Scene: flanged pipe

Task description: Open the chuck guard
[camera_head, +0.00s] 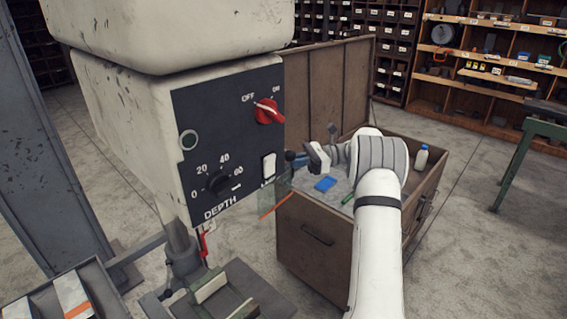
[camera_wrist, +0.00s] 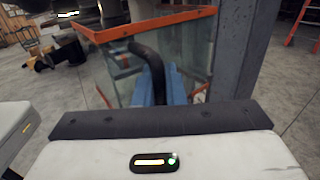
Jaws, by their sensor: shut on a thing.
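The chuck guard (camera_head: 277,203) is a clear panel with an orange edge, beside the drill press head in the head view. In the wrist view the guard (camera_wrist: 150,24) shows its orange rim and clear walls. A black curved handle (camera_wrist: 150,62) runs from it down between the blue fingers of my gripper (camera_wrist: 160,88). My gripper (camera_head: 295,160) is shut on this handle, just right of the press's control panel. The exact contact is partly hidden by my wrist.
The drill press (camera_head: 130,120) with its red switch (camera_head: 267,111) stands left. A brown open cabinet (camera_head: 310,235) stands below my arm, holding a blue item (camera_head: 325,184) and a white bottle (camera_head: 421,158). A green bench (camera_head: 540,130) is at right; floor between is clear.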

